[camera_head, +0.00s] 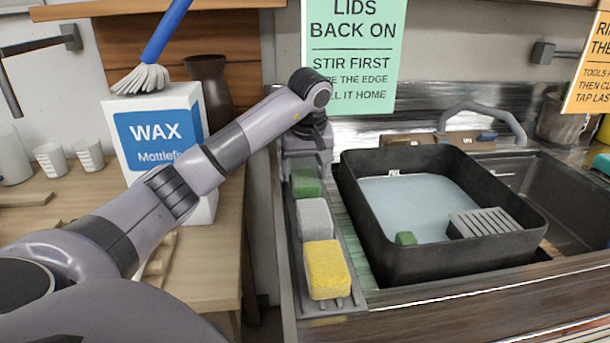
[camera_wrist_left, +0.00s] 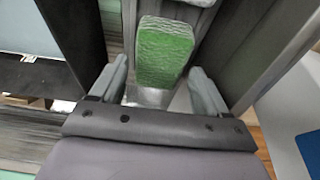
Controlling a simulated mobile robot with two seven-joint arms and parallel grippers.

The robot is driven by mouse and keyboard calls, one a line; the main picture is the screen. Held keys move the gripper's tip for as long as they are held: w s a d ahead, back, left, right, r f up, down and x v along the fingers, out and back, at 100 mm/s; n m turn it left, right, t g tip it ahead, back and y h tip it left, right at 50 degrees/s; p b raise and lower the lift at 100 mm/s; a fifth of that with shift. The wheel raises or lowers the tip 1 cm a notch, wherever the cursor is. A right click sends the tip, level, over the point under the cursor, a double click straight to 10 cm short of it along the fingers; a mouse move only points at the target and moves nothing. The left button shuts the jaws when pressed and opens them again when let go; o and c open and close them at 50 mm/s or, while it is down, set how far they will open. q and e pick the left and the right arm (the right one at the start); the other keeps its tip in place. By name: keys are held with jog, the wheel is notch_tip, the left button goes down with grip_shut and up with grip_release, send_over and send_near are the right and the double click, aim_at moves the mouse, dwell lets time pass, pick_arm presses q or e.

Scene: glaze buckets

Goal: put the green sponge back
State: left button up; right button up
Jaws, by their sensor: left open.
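A green sponge (camera_head: 306,182) sits at the far end of a long narrow grey tray (camera_head: 333,305), behind a grey sponge (camera_head: 315,218) and a yellow sponge (camera_head: 327,270). My left gripper (camera_head: 306,168) is over that far end, pointing down. In the left wrist view the green sponge (camera_wrist_left: 165,50) shows between the two spread fingers of my left gripper (camera_wrist_left: 160,85), with gaps at its sides. I cannot tell how far the fingers reach down around it. My right gripper is not in view.
A wax box (camera_head: 160,140) stands left on a wooden table. A faucet (camera_head: 485,113) is behind.

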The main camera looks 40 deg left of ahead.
pick_arm(q)
jog(key=p+v, duration=0.2)
jog(key=v, duration=0.8)
dwell(0.3)
